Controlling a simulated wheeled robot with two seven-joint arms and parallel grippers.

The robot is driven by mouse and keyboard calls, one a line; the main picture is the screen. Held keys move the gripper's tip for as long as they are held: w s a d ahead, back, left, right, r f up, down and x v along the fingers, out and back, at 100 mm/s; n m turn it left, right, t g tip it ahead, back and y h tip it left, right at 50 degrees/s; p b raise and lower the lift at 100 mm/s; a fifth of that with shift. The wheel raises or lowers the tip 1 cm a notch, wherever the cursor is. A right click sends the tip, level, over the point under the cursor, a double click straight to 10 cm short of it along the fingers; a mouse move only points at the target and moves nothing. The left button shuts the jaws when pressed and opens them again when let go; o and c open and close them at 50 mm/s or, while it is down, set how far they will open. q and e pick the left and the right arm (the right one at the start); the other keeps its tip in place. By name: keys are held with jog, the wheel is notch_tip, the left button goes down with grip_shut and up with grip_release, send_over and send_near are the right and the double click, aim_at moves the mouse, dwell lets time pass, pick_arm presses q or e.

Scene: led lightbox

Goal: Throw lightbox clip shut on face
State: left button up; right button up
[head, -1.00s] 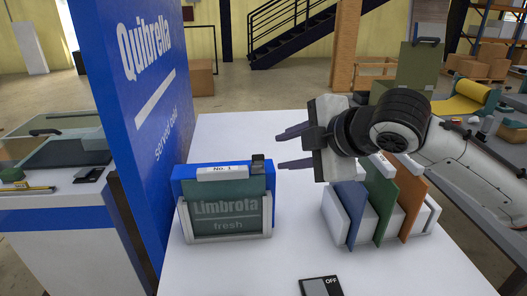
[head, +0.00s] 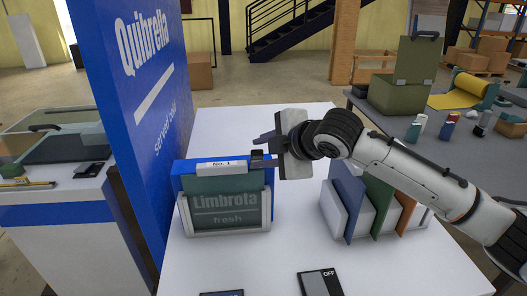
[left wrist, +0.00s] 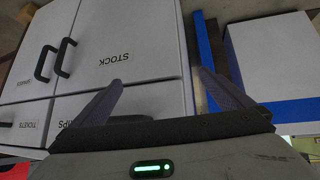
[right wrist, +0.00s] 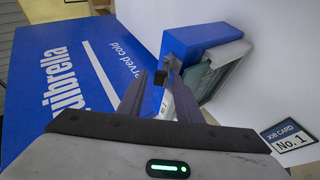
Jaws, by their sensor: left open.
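The lightbox (head: 178,183) is a blue box with a grey-framed green "Limbrota fresh" face (head: 226,203), upright on the white table beside the blue Quibrella panel. A white "No. 1" strip (head: 221,167) runs along its top edge. The small dark clip (head: 257,157) stands at its top right corner; it also shows in the right wrist view (right wrist: 161,77). My right gripper (head: 264,150) is at the clip, with its fingers apart and pointing left; contact is unclear. In the right wrist view, the clip shows near its fingertips (right wrist: 159,76). My left gripper (left wrist: 162,77) is open and empty, facing cabinets.
A white rack (head: 333,210) with blue, green and orange plates stands to the right. A dark switch card marked OFF (head: 321,284) lies at the front, and a job card (right wrist: 289,136) shows in the right wrist view. The table between lightbox and rack is clear.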

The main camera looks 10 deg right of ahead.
grip_shut()
jog(key=f+t+b, duration=0.1)
jog(key=s+t+b, duration=0.1)
jog(key=b, duration=0.1)
jog(key=shift+f+n, duration=0.3)
jog(key=shift+f, duration=0.1)
jog(key=shift+r+t+b, duration=0.25)
jog(key=shift+t+b, duration=0.05)
jog(key=shift+b, duration=0.15)
jog(key=shift+o, duration=0.8)
grip_release()
